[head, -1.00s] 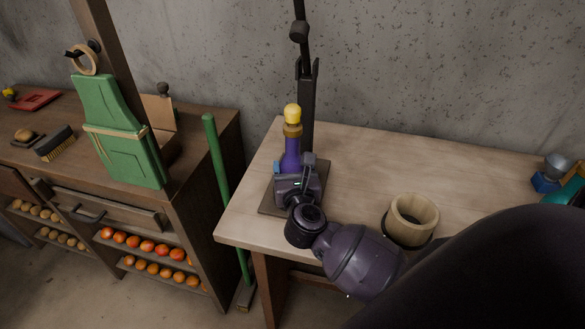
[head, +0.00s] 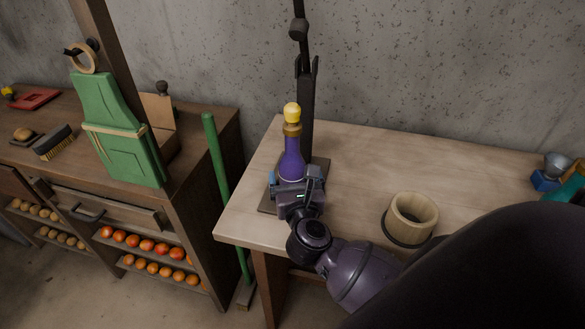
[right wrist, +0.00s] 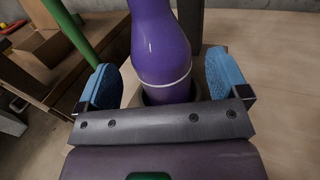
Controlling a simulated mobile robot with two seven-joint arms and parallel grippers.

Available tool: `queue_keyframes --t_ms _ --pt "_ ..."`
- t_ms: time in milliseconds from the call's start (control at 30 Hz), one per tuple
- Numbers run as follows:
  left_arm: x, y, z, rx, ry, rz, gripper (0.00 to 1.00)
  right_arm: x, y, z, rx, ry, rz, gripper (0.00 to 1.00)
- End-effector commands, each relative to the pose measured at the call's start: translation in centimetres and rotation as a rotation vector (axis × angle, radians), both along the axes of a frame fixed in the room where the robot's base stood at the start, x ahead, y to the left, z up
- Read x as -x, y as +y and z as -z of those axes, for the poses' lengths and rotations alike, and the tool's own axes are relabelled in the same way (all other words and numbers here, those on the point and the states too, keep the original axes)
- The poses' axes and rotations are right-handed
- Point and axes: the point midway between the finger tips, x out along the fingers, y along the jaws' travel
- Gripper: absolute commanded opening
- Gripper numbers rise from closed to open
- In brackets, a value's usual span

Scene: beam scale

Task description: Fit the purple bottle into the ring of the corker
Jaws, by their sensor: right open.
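The purple bottle (head: 292,160) with a yellow cap stands upright on the base plate (head: 267,204) of the corker (head: 307,100), in front of its dark post. In the right wrist view the bottle (right wrist: 160,45) has its foot inside a dark rim, which looks like the ring (right wrist: 144,98); the far side of the rim is hidden. My right gripper (head: 295,182) is open at the bottle's lower body. In the right wrist view its blue fingers (right wrist: 163,73) stand on either side of the bottle, with a gap at each. My left gripper is out of view.
A wooden cup-like vessel (head: 412,217) stands to the right on the pale table (head: 370,165). A green pole (head: 216,155) leans by the table's left edge. The table's middle is clear.

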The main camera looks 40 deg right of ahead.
Motion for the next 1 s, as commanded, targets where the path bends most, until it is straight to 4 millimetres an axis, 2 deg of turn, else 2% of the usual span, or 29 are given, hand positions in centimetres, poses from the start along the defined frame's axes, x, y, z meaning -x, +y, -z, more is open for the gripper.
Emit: queue_keyframes --t_ms 200,400,600,1000 --pt "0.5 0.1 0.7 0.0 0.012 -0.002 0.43 3.9 2.0 0.2 -0.004 0.004 0.0 0.93" --pt "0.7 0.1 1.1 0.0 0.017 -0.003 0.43 6.3 3.2 0.2 -0.001 0.003 0.0 0.93" --pt "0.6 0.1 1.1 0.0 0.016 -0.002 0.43 7.2 3.7 0.0 0.0 0.001 0.0 0.93" --pt "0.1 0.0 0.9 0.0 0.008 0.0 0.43 7.2 3.7 0.0 0.0 0.0 0.0 0.93"
